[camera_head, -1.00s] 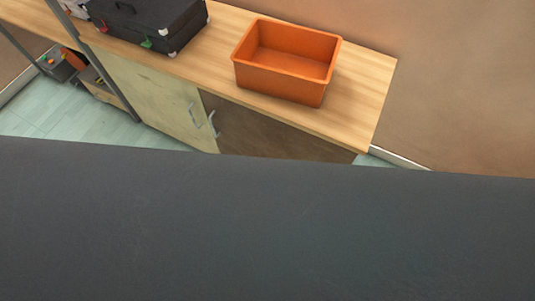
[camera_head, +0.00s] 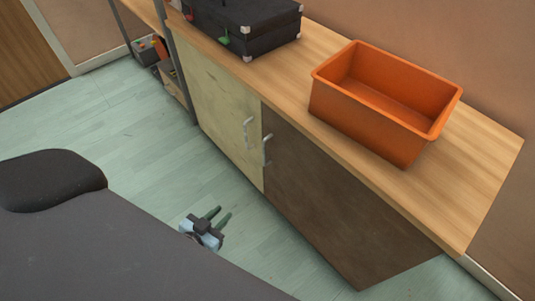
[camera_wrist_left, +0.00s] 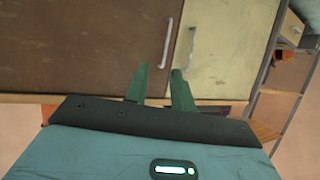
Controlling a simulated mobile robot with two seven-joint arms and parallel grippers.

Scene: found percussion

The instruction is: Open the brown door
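The brown door (camera_head: 335,205) is the right-hand door of a low cabinet and looks closed. Its metal handle (camera_head: 267,150) is upright near its left edge. In the left wrist view the brown door (camera_wrist_left: 85,45) fills the left side, and its handle (camera_wrist_left: 167,43) is just beyond my fingertips. My left gripper (camera_head: 221,215) is low over the floor in front of the cabinet, apart from the handle. In the left wrist view its green fingers (camera_wrist_left: 159,70) are parted with nothing between them. My right gripper is not in view.
The cream door (camera_head: 220,115) with its own handle (camera_head: 248,132) adjoins the brown one. An orange bin (camera_head: 370,135) and a black case (camera_head: 245,25) stand on the wooden top (camera_head: 480,170). Green floor (camera_head: 120,130) is clear before the cabinet.

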